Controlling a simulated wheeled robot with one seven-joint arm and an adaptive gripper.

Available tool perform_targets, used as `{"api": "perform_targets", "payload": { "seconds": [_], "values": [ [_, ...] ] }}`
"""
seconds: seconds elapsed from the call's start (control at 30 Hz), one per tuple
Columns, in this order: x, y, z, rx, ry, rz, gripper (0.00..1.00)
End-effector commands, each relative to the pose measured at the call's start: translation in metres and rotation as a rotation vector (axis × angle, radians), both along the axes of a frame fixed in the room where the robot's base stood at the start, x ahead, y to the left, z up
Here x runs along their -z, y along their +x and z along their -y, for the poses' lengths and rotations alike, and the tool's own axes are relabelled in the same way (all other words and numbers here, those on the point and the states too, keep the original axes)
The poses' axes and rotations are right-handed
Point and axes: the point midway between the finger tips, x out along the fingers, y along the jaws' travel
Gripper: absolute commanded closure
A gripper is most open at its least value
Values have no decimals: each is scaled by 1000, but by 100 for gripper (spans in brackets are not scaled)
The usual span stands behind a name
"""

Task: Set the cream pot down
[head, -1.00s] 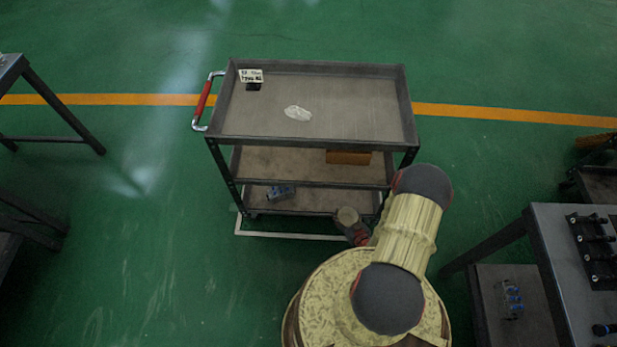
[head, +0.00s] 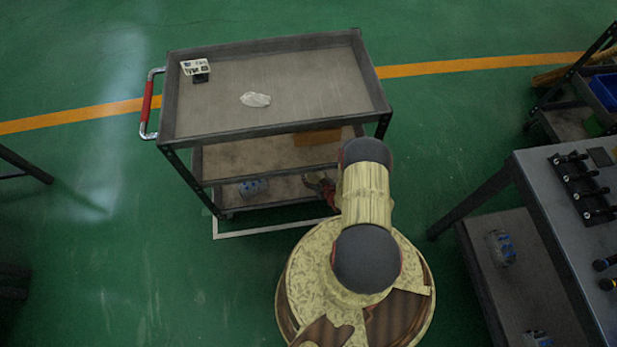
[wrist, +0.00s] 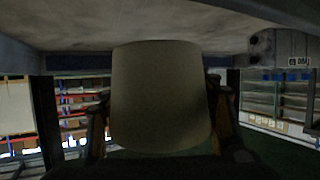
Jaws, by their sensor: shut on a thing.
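The cream pot (wrist: 160,95) fills the middle of the wrist view as a plain, slightly tapered cylinder. My gripper (wrist: 162,125) is shut on it, with dark fingers partly visible at both sides. In the head view my gripper (head: 322,188) is low beside the right part of the trolley's lower shelves, largely hidden behind my arm. I cannot make out the pot clearly there. The grey three-level trolley (head: 178,120) stands ahead. The wrist view does not show whether the pot touches any surface.
The trolley's top tray holds a white crumpled piece (head: 255,99) and a small label sign (head: 195,67). Below are an orange-brown box (head: 317,138) and a bluish item (head: 253,187). A workbench (head: 545,205) with black fittings stands at right.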

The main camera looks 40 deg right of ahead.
Motion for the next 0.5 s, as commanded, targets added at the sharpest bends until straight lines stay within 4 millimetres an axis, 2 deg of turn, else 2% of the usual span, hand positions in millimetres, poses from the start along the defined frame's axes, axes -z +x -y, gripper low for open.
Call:
{"api": "perform_targets", "payload": {
  "seconds": [0.03, 0.37, 0.5],
  "values": [
    [8, 5, 2, -1, -2, 2, 71],
    [27, 21, 9, -1, -2, 2, 71],
    [50, 20, 8, 0, -1, 1, 71]
  ]
}}
